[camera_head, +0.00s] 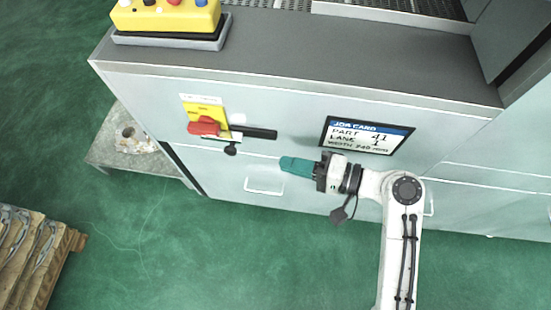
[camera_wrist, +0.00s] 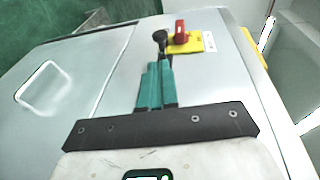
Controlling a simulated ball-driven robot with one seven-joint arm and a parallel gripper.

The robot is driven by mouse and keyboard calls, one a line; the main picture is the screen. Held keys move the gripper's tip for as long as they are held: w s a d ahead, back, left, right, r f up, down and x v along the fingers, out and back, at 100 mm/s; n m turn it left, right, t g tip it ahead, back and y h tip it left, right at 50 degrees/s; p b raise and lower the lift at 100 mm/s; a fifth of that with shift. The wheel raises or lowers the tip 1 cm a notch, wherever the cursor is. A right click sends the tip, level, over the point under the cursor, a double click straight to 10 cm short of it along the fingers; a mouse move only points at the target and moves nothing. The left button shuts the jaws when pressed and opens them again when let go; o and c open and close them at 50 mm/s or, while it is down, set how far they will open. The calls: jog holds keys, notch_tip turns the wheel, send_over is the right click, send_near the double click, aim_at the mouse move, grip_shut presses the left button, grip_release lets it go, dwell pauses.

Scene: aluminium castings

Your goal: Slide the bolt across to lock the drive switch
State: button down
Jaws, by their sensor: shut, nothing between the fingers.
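The drive switch is a red handle (camera_head: 204,126) on a yellow plate (camera_head: 205,111) on the cabinet front; the handle also shows in the wrist view (camera_wrist: 180,30). Just right of it is a dark horizontal bar (camera_head: 260,133), the bolt or its guide; I cannot tell which. A black round knob (camera_head: 231,150) hangs below the bar's left end and shows beyond my fingertips in the wrist view (camera_wrist: 160,37). My gripper (camera_head: 284,164) has teal fingers, shut and empty, pointing left, below and right of the bar. In the wrist view the fingers (camera_wrist: 157,68) partly hide the bar.
A job card screen (camera_head: 366,135) is on the cabinet right of the bar. A white handle (camera_head: 264,186) is on the lower panel below my fingertips. A yellow button box (camera_head: 166,16) stands on the cabinet top. A pallet (camera_head: 30,250) lies at lower left; green floor is clear between.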

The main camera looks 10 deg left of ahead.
jog(key=v, duration=0.3)
jog(key=shift+d, duration=0.25)
dwell(0.4)
jog(key=s+d+f+h, duration=0.4)
jog(key=d+f, duration=0.1)
jog(key=f, duration=0.2)
jog(key=s+d+f+n+g+h, duration=0.1)
jog(key=s+d+f+h, duration=0.1)
jog(key=s+d+h, duration=0.4)
jog(key=s+d+f+n+g+h, duration=0.1)
jog(key=s+d+f+h, duration=0.1)
jog(key=s+d+h, duration=0.4)
jog(key=s+d, duration=0.3)
jog(key=d, duration=0.3)
jog(key=shift+d+f, duration=0.25)
jog(key=shift+d, duration=0.1)
